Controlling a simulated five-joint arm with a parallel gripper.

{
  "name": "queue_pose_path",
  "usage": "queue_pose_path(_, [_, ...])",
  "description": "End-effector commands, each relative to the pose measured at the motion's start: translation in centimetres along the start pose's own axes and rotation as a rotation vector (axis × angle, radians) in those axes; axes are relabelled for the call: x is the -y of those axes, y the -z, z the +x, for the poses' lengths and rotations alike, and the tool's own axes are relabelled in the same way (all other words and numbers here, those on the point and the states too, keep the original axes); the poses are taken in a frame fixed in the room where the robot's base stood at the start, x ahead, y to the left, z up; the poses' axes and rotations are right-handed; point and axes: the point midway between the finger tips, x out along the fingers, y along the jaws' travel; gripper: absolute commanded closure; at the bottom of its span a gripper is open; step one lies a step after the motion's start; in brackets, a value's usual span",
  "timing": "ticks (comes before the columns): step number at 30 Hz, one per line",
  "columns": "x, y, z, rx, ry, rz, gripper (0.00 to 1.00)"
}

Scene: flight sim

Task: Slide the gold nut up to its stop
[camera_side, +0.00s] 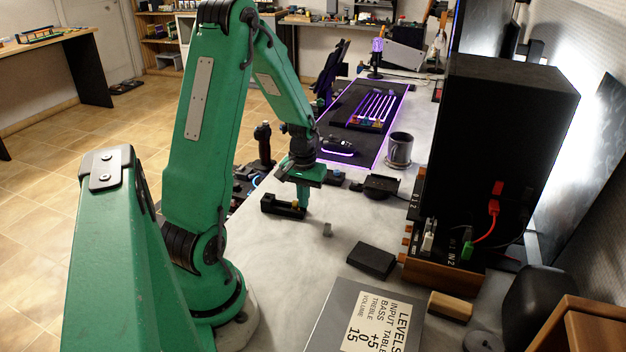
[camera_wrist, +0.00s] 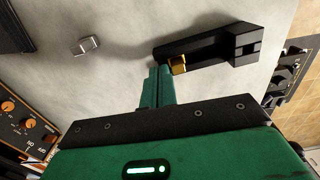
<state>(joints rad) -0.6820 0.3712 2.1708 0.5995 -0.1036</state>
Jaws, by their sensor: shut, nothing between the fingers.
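The gold nut (camera_wrist: 178,64) sits on the near side of a black block-like fixture (camera_wrist: 222,42) in the wrist view. In the side view the black fixture (camera_side: 277,207) lies on the pale table near its left edge, and the gold nut (camera_side: 295,205) shows as a small spot on it. My gripper (camera_wrist: 160,70) is shut and empty, its green fingers pointing down right beside the nut. I cannot tell whether the fingertips touch the nut. In the side view my gripper (camera_side: 304,203) stands at the fixture's right end.
A small silver block (camera_side: 327,229) lies on the table right of my gripper. A dark box (camera_side: 371,261) lies nearer the camera. A mug (camera_side: 399,150) and a black cradle (camera_side: 381,187) stand farther back. A tall black cabinet (camera_side: 507,150) stands at the right. The table between is clear.

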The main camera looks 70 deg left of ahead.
Motion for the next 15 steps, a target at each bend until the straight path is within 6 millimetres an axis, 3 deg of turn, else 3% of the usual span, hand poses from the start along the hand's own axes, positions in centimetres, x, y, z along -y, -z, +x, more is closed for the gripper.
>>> queue_pose_path(15, [0.47, -0.03, -0.01, 0.000, 0.000, 0.000, 1.00])
